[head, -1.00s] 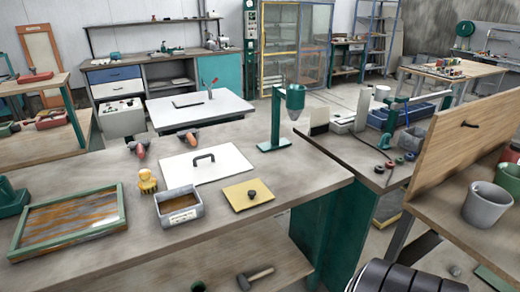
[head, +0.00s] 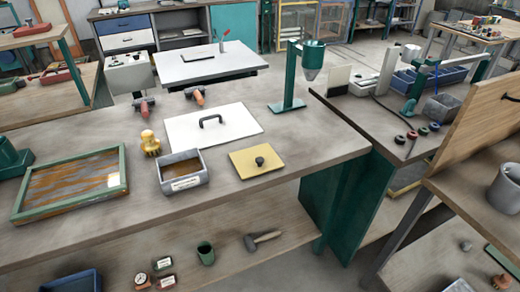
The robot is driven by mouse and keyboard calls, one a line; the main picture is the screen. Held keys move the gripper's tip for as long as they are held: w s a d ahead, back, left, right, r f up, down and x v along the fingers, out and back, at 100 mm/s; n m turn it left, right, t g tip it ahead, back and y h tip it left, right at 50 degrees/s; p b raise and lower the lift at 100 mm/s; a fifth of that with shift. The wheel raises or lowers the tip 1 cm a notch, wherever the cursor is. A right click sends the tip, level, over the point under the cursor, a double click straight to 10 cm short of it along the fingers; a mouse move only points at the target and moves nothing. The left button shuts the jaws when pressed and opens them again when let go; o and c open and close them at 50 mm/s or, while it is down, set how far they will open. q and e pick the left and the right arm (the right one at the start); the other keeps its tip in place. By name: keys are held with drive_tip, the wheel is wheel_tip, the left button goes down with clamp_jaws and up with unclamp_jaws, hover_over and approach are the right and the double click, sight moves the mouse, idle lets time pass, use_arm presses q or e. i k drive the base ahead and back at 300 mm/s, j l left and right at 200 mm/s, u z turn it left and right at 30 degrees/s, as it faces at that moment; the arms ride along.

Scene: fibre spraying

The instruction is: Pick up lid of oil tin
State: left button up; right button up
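A grey open tin (head: 184,172) with a white label on its front and brown contents stands on the long workbench (head: 255,208). I cannot read the label. A flat yellow square lid (head: 246,166) with a dark round knob (head: 259,161) lies on the bench just right of the tin, apart from it. A larger white plate (head: 182,130) with a black bar handle (head: 211,120) lies behind them. Neither of my grippers shows in the head view.
A green-framed tray (head: 123,180) lies left of the tin, with a yellow figure-like object (head: 150,143) between. A green stand (head: 290,82) rises at the back right. A hammer (head: 262,239) and green cup (head: 205,253) sit on the lower shelf. The bench's front right is clear.

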sight(252, 161)
drive_tip(key=i+j, duration=0.2)
drive_tip(key=i, duration=0.25)
drive_tip(key=i+j, duration=0.2)
drive_tip(key=i, duration=0.2)
drive_tip(key=l, duration=0.4)
drive_tip(key=k+l+u, duration=0.1)
drive_tip(key=l, duration=0.3)
drive_tip(key=k+l, duration=0.1)
drive_tip(key=l, duration=0.3)
drive_tip(key=u, duration=0.05)
